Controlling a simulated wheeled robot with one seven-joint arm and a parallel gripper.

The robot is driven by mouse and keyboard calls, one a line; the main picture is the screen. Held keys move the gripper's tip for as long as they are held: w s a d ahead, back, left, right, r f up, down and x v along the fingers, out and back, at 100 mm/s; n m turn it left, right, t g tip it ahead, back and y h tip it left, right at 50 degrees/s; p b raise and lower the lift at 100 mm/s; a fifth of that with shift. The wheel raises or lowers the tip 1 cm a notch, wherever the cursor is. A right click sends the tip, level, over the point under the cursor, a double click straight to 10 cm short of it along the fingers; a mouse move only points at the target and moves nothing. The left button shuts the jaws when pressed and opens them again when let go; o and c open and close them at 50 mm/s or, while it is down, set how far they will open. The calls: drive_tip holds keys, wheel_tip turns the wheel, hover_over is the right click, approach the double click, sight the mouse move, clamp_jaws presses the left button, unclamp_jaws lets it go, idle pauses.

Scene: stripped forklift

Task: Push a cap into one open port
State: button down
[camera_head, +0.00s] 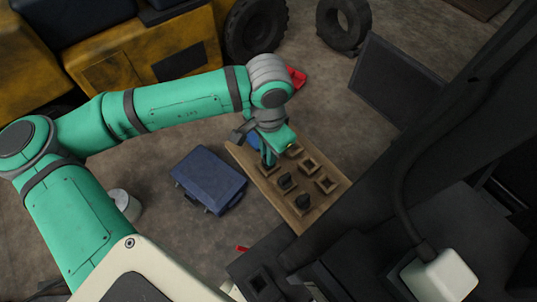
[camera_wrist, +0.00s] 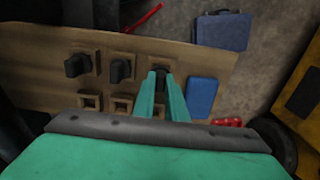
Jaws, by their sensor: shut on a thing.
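A wooden board (camera_head: 318,208) carries square framed ports in two rows. In the wrist view, black caps stand in the ports at the left (camera_wrist: 77,65) and in the middle (camera_wrist: 120,70). My gripper (camera_wrist: 161,82) is shut on a third black cap (camera_wrist: 160,72) at the right port of that same row. I cannot tell how deep this cap sits in its port. The ports of the other row, such as the open port (camera_head: 326,184), look empty. In the head view, my gripper (camera_head: 268,158) points down at the board's far left part and hides the held cap.
A blue case (camera_head: 209,180) lies on the floor left of the board. A small blue box (camera_wrist: 201,97) lies on the board's end. Dark machine parts (camera_head: 400,150) stand close on the right. A white can (camera_head: 125,204) stands at the left.

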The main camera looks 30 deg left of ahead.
wheel_tip(320, 180, up, 9)
idle(0.4)
